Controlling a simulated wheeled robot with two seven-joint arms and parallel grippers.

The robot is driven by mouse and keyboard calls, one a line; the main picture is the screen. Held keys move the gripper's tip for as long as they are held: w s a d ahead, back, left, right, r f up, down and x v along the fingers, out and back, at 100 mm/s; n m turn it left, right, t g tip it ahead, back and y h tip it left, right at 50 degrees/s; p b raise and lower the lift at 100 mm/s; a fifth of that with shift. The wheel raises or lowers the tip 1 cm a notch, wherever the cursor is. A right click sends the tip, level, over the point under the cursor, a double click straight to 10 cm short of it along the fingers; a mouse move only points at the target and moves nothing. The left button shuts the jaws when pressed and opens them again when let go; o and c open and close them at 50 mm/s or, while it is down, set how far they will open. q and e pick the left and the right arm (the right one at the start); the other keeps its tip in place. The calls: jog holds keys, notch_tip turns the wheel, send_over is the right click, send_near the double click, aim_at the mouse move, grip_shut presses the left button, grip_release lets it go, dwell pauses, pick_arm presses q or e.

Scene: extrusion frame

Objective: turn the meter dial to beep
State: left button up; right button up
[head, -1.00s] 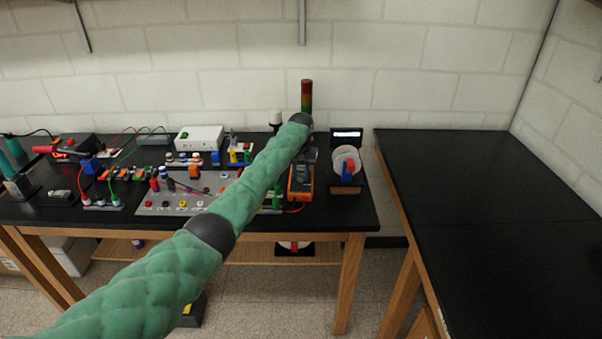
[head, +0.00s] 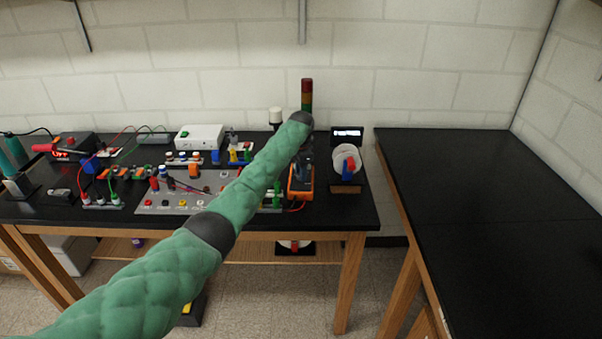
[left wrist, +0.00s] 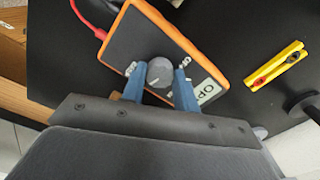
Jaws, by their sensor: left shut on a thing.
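The meter is an orange-edged box with a dark face; in the head view the meter (head: 301,190) lies near the right end of the black bench, partly hidden by my left arm. In the left wrist view the meter (left wrist: 150,45) lies tilted across the picture, with a round grey dial (left wrist: 160,72) on its face. The blue fingers of my left gripper (left wrist: 160,85) are on either side of the dial, shut on it. A pale label or display with the letters "OP" shows beside the right finger. My right gripper is not in view.
A stand with a white disc and blue-red part (head: 346,163) and a small lit display (head: 347,133) are right of the meter. A stack light (head: 307,92) stands behind. A yellow block (left wrist: 275,65) lies nearby. Another black table (head: 480,200) is clear.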

pick_arm(q)
jog(key=shift+m, duration=1.3)
jog(key=o, duration=0.7)
jog(key=shift+o, duration=1.4)
jog(key=shift+w+r+b, duration=0.1)
jog(key=shift+r+b, duration=0.25)
jog(key=shift+b, duration=0.05)
notch_tip(320, 180, up, 5)
jog(key=shift+r+b, duration=0.15)
jog(key=shift+b, duration=0.95)
jog(key=shift+r, duration=0.95)
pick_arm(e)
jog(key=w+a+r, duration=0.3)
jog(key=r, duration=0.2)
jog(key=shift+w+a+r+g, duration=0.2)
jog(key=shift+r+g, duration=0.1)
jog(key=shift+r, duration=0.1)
pick_arm(q)
jog(key=shift+f, duration=0.15)
